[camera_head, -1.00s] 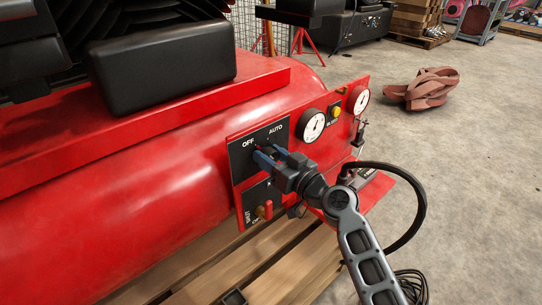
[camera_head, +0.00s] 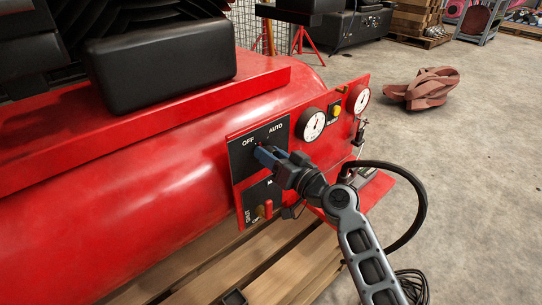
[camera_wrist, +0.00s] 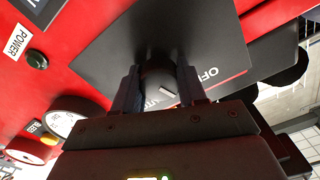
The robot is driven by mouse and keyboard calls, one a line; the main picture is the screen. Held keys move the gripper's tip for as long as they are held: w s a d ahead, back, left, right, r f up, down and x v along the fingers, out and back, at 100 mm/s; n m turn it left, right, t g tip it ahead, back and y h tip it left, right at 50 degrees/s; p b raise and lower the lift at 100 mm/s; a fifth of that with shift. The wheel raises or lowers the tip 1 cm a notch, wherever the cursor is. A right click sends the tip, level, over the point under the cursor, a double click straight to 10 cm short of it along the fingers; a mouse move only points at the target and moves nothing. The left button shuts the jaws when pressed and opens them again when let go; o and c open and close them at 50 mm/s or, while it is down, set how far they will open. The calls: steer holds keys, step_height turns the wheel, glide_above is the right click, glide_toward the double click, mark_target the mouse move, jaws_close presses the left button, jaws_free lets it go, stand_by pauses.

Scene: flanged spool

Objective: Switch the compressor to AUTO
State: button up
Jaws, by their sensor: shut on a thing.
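The red compressor (camera_head: 150,180) has a red control panel with a black switch plate (camera_head: 243,163) marked OFF on the left and AUTO on the right. My gripper (camera_head: 264,154) is at this plate, below the two labels, and covers most of the switch in the head view. In the wrist view my gripper (camera_wrist: 160,88) has its two fingers on either side of the dark round knob (camera_wrist: 158,76), shut on it. The OFF label and part of AUTO show beside the fingers. A short white mark shows near the knob; I cannot tell for sure which label the knob points to.
Two white gauges, the nearer one (camera_head: 311,124) and the farther one (camera_head: 359,99), flank a yellow button (camera_head: 336,110). A red-handled valve (camera_head: 265,209) sits below the switch plate. A wooden pallet (camera_head: 270,270) lies underneath. Open concrete floor is on the right.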

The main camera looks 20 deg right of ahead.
steer(key=m, duration=0.5)
steer(key=shift+d+r+m, duration=0.1)
steer(key=shift+d+m, duration=0.05)
steer(key=shift+m, duration=0.15)
steer(key=m+p, duration=0.1)
steer(key=m, duration=0.4)
steer(key=shift+m, duration=0.3)
steer(key=shift+d, duration=0.1)
steer(key=o, duration=1.1)
steer(key=shift+c, duration=0.2)
steer(key=v, duration=0.7)
steer(key=shift+s+p, duration=0.3)
steer(key=shift+s, duration=0.05)
